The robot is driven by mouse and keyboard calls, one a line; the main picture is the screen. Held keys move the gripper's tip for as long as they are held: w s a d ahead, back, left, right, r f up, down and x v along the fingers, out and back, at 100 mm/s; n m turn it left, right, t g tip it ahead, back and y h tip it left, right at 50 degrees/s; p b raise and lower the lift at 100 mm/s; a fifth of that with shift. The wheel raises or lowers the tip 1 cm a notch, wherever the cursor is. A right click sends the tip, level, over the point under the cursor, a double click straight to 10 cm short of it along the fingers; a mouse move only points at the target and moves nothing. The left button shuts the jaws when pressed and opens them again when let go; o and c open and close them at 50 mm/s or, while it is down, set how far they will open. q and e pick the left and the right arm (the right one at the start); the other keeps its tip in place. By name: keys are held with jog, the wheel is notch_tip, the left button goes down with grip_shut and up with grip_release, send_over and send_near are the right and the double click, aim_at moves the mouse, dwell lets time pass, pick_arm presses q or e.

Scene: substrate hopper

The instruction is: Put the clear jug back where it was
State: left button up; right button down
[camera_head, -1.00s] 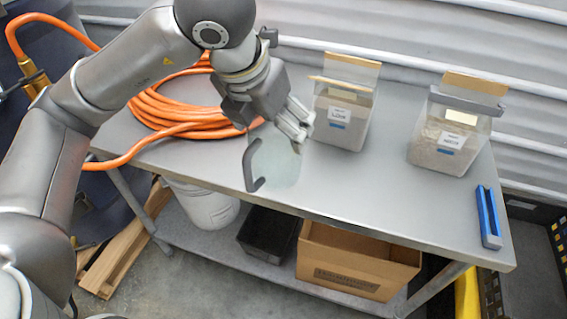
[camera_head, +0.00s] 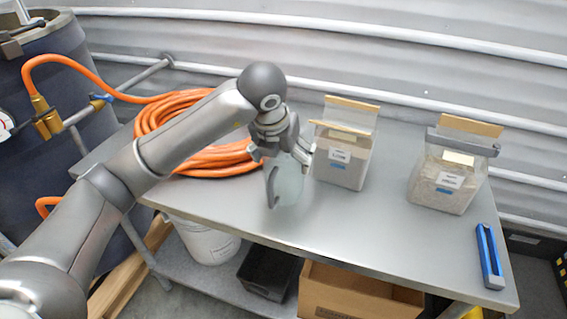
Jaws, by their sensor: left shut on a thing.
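The clear jug (camera_head: 288,182) is see-through with a dark grey handle on its left side. It is in the middle of the head view, over the front part of the metal table (camera_head: 365,235). My left gripper (camera_head: 285,158) points down and is shut on the jug at its upper part. I cannot tell whether the jug's base touches the table top. My right gripper is not in view.
A coiled orange hose (camera_head: 185,135) lies left of the jug. A blue tool (camera_head: 489,256) lies near the right edge. The table's front middle is clear.

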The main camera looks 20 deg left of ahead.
pick_arm(q)
jog(key=p+x, duration=0.2)
jog(key=x, duration=0.2)
jog(key=shift+a+f, duration=0.1)
jog(key=shift+a, duration=0.1)
jog(key=shift+s+f, duration=0.1)
jog(key=shift+f, duration=0.35)
jog(key=shift+f, duration=0.1)
jog(key=o, duration=1.2)
jog(key=shift+o, duration=0.2)
